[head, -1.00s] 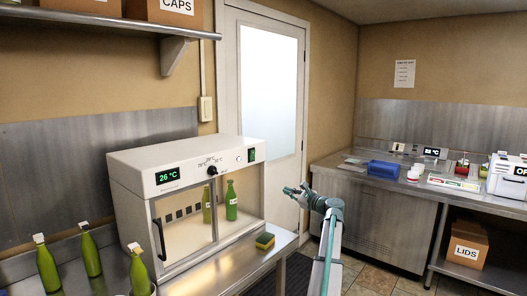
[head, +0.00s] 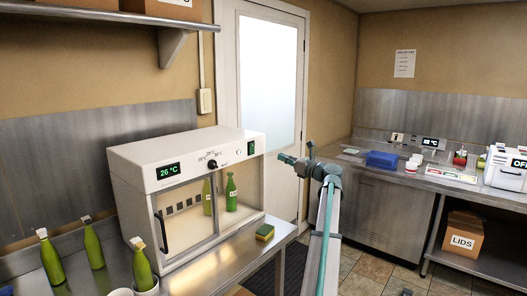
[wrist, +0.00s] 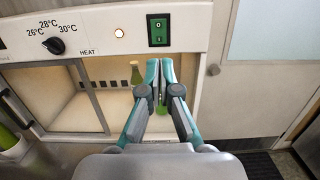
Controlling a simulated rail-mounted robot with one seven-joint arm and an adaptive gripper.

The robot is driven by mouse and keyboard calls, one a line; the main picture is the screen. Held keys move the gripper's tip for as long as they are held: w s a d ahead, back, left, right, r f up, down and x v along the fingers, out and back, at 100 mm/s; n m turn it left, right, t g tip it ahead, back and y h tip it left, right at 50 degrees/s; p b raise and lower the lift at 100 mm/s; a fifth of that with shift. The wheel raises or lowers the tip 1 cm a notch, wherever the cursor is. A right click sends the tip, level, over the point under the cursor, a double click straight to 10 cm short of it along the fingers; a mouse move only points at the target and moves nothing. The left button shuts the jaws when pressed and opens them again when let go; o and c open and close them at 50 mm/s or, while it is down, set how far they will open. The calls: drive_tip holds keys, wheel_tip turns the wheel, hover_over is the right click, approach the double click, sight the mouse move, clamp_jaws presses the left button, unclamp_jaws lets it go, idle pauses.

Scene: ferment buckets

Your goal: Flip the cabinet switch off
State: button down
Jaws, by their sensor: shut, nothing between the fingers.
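The white cabinet (head: 130,163) stands on the steel counter at left, with a lit green "26 °C" display and a black dial. Its green rocker switch (wrist: 158,31) is on the front panel at the right end; in the head view the switch (head: 251,148) is small. In the wrist view a "HEAT" label and a lit round lamp (wrist: 120,33) are left of the switch. My gripper (wrist: 160,66) is shut and empty, its fingertips below the switch in the picture and apart from it. In the head view my gripper (head: 285,158) is right of the cabinet.
Green bottles stand inside the cabinet, and several more (head: 93,247) stand on the counter at left. A door (head: 228,70) is behind. The space between the gripper and the panel looks clear.

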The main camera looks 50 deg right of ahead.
sight(253, 146)
drive_tip(key=w+p, duration=0.1)
drive_tip(key=w, duration=0.3)
drive_tip(key=w+r+p, duration=0.1)
drive_tip(key=w, duration=0.4)
drive_tip(key=w+d+p, duration=0.1)
drive_tip(key=w+p, duration=0.1)
drive_tip(key=w, duration=0.2)
drive_tip(key=shift+w+r, duration=0.35)
drive_tip(key=shift+w, duration=0.05)
